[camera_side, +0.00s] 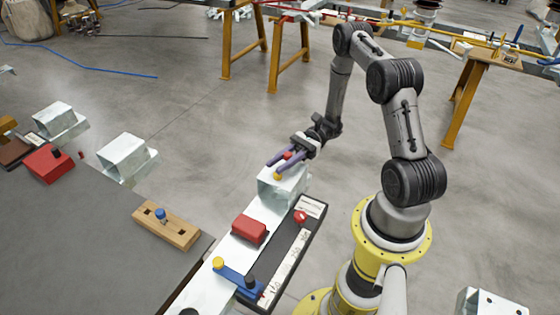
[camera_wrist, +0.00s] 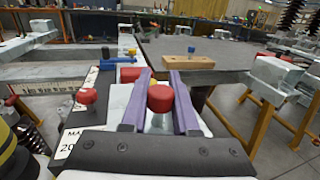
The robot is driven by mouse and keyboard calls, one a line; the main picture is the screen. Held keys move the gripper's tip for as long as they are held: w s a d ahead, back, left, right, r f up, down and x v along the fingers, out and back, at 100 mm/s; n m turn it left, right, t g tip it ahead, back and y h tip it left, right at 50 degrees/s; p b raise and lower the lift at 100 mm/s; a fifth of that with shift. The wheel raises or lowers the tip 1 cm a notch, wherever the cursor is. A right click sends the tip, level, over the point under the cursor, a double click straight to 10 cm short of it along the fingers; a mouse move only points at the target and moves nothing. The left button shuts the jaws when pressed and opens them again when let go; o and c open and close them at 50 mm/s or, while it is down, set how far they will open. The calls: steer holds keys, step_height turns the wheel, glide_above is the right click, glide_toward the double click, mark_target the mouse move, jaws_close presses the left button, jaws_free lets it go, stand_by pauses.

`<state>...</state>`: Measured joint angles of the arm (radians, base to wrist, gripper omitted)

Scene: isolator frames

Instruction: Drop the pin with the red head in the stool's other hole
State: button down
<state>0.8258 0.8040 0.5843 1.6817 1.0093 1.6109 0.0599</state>
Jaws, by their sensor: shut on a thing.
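My gripper (camera_side: 283,164) has purple fingers and is shut on the pin with the red head (camera_wrist: 160,98). The red head shows between the fingers in the wrist view, with a pale shank partly visible below it. In the side view my gripper is just above a white block (camera_side: 273,187); I cannot tell whether the pin touches it. A low wooden piece, likely the stool (camera_side: 180,234), lies on the grey table to the left. A blue-headed pin (camera_side: 160,214) stands in it, with dark openings on its top. It also shows ahead in the wrist view (camera_wrist: 202,65).
A red block (camera_side: 249,229) sits on the white beam between my gripper and the table front. Beside it is a black tray (camera_side: 318,232) with another red knob (camera_side: 300,216). A blue bar (camera_side: 236,277) carries yellow and black knobs. The table (camera_side: 90,245) around the wooden piece is mostly clear.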

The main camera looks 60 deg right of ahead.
steer(key=c, duration=0.6)
jaws_free()
steer(key=shift+f, duration=0.1)
steer(key=v, duration=1.4)
